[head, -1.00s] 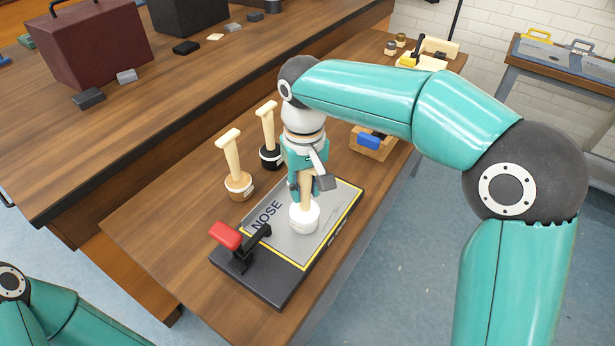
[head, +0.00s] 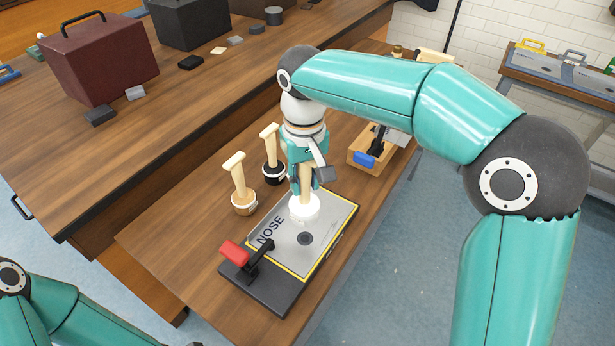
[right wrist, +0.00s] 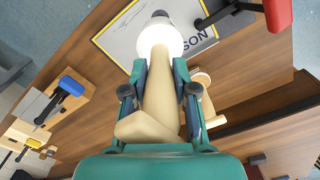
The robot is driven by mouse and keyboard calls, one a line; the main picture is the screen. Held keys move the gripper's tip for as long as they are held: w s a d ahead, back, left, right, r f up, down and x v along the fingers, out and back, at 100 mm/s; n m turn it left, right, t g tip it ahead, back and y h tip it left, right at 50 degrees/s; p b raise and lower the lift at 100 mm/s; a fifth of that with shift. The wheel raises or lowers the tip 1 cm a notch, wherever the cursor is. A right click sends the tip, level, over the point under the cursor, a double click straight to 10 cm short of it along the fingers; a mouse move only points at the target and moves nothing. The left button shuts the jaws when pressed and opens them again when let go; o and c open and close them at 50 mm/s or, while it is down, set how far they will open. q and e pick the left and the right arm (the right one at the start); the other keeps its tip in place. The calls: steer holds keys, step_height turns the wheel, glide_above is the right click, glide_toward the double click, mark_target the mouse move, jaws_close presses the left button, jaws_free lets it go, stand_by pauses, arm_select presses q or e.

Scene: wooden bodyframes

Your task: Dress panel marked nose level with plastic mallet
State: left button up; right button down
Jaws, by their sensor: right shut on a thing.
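The grey metal panel marked NOSE (head: 284,262) lies on a dark base with a yellow border. A dark round spot (head: 305,239) shows on its face. My right gripper (head: 305,178) is shut on the wooden handle of a mallet with a white head (head: 303,208). The white head hangs down over the panel's far part; I cannot tell whether it touches. In the right wrist view the pale handle (right wrist: 158,90) runs between the fingers, and the panel (right wrist: 122,35) lies beyond. Of my left arm only links show at the lower left.
A red-handled clamp (head: 235,251) stands at the panel's near left end. Two other mallets, brown-headed (head: 244,205) and black-headed (head: 273,172), stand left of the panel. A wooden box with a blue part (head: 365,159) is behind. The bench's near left top is clear.

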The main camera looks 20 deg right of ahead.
steer(key=s+a+r+b, duration=0.2)
steer(key=s, duration=0.6)
steer(key=shift+s+a, duration=0.25)
steer(key=shift+s, duration=0.1)
